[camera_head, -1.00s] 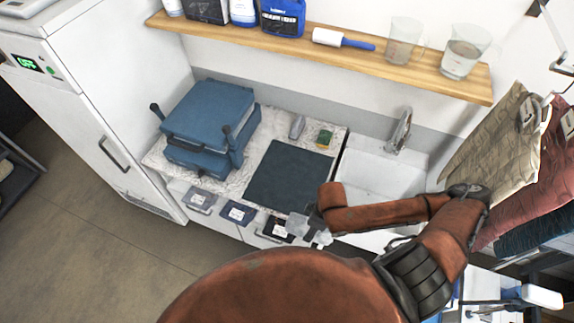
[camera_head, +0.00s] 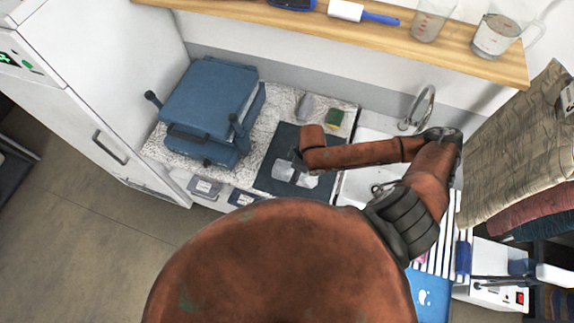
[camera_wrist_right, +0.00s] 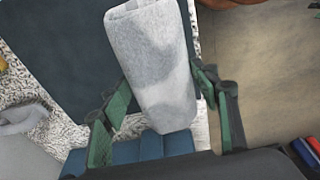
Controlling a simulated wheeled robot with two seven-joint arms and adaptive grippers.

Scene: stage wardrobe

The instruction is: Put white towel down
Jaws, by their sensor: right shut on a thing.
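The white towel (camera_wrist_right: 160,65), a folded, rolled light-grey cloth, is held between the green fingers of my right gripper (camera_wrist_right: 160,92) in the right wrist view. In the head view the towel (camera_head: 296,174) shows small and pale at the end of my right arm, over the dark mat (camera_head: 283,147) on the counter. The right gripper (camera_head: 297,166) is mostly hidden by its own arm there. I cannot tell whether the towel touches the mat. My left gripper is not in view.
A blue case (camera_head: 208,98) stands left of the mat on the speckled counter (camera_head: 285,100). A grey object (camera_head: 305,106) and a green-and-yellow sponge (camera_head: 334,118) lie behind the mat. A sink (camera_head: 370,130) with a tap is to the right. A wooden shelf (camera_head: 350,32) runs above.

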